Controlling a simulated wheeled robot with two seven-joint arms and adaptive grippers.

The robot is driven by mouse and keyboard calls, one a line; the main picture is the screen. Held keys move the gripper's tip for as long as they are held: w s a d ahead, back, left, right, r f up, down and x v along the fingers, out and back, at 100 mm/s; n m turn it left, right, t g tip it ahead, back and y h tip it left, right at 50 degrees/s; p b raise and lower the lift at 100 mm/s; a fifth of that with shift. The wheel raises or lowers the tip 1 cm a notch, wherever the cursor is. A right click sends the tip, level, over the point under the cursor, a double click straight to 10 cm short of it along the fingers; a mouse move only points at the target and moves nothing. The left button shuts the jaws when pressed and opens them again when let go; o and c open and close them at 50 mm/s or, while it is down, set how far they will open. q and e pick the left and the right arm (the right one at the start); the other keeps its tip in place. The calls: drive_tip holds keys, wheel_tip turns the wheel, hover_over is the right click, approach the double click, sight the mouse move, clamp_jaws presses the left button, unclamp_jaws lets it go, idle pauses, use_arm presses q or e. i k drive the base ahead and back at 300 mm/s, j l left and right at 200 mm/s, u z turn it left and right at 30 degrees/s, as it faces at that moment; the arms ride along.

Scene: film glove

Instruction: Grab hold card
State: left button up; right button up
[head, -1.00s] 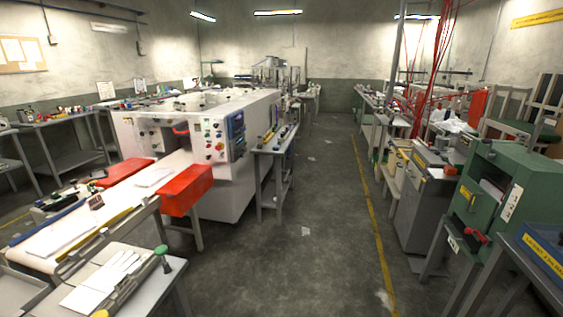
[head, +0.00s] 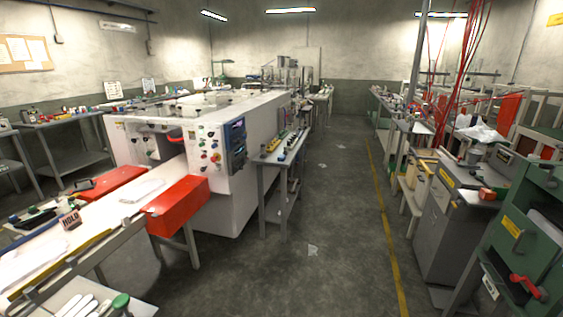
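A small card marked HOLD (head: 70,219) stands on the white-topped work table (head: 102,215) at the lower left of the head view. It has dark and light areas with red lettering and looks upright or slightly tilted. Pale film or paper pieces lie on the table around it. Neither of my grippers shows in the head view, so nothing is seen touching the card.
A narrow side table (head: 270,157) stands along the machine. A green machine (head: 530,235) is at the right.

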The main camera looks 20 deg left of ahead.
sight(72, 220)
drive_tip(key=i, duration=0.8)
drive_tip(key=i+u, duration=0.4)
drive_tip(key=i, duration=0.35)
drive_tip(key=i+u, duration=0.7)
drive_tip(key=u, duration=0.15)
drive_tip(key=i+j+u, duration=0.1)
drive_tip(key=i+u, duration=0.2)
drive_tip(key=u, duration=0.15)
drive_tip(key=i+u, duration=0.7)
drive_tip(key=i, duration=0.35)
